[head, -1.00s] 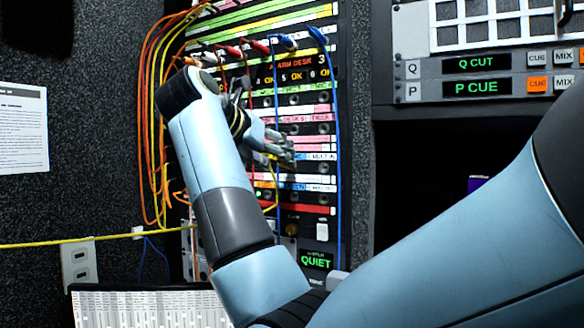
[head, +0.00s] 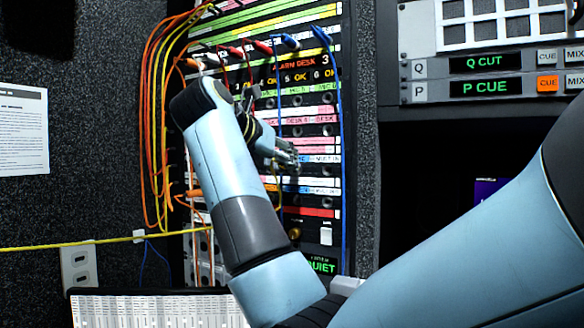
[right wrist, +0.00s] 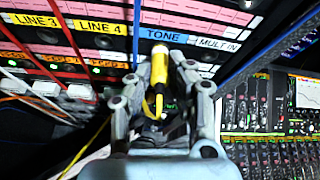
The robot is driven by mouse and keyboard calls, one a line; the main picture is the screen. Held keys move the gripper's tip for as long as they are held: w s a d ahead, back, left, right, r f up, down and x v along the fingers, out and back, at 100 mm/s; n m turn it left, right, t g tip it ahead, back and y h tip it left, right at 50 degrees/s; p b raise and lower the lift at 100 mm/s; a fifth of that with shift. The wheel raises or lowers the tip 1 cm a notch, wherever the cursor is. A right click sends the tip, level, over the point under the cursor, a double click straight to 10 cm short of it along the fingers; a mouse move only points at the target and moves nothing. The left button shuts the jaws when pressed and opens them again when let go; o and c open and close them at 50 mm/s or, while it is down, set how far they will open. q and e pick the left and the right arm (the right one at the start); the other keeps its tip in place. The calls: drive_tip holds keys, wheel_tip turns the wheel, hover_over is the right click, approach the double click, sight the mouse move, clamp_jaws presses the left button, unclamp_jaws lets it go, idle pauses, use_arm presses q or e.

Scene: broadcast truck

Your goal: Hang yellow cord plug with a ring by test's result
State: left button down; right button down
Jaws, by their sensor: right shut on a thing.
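My right gripper (head: 287,156) is in front of the patch panel (head: 318,128). In the right wrist view the gripper (right wrist: 160,72) is shut on the yellow cord plug (right wrist: 159,68), with its yellow cord bending down below. I cannot tell whether the tip is in a jack. In the head view the plug is hidden by the gripper. A green QUIET display (head: 320,265) is partly covered by my arm. The left gripper is not in view.
Orange and yellow cords (head: 152,130) hang in a bunch left of the panel. Red and blue plugs (head: 262,46) sit in the upper row, and a blue cord (head: 338,150) hangs down the right side. A taut yellow cord (head: 80,243) crosses the left wall.

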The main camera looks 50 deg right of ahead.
drive_tip(key=shift+f+v, duration=0.15)
drive_tip(key=shift+v, duration=0.65)
drive_tip(key=shift+f+v, duration=0.15)
drive_tip(key=shift+v, duration=0.6)
idle(1.2)
drive_tip(key=shift+s+f+v, duration=0.1)
drive_tip(key=shift+f+v, duration=0.05)
drive_tip(key=shift+v, duration=0.75)
drive_tip(key=shift+s+f+v, duration=0.1)
drive_tip(key=shift+f+v, duration=0.05)
drive_tip(key=shift+v, duration=0.75)
drive_tip(key=shift+a, duration=0.1)
drive_tip(key=shift+f+b+v, duration=0.15)
drive_tip(key=shift+v, duration=0.6)
drive_tip(key=shift+f+b+v, duration=0.15)
drive_tip(key=shift+v, duration=0.6)
drive_tip(key=shift+a, duration=0.1)
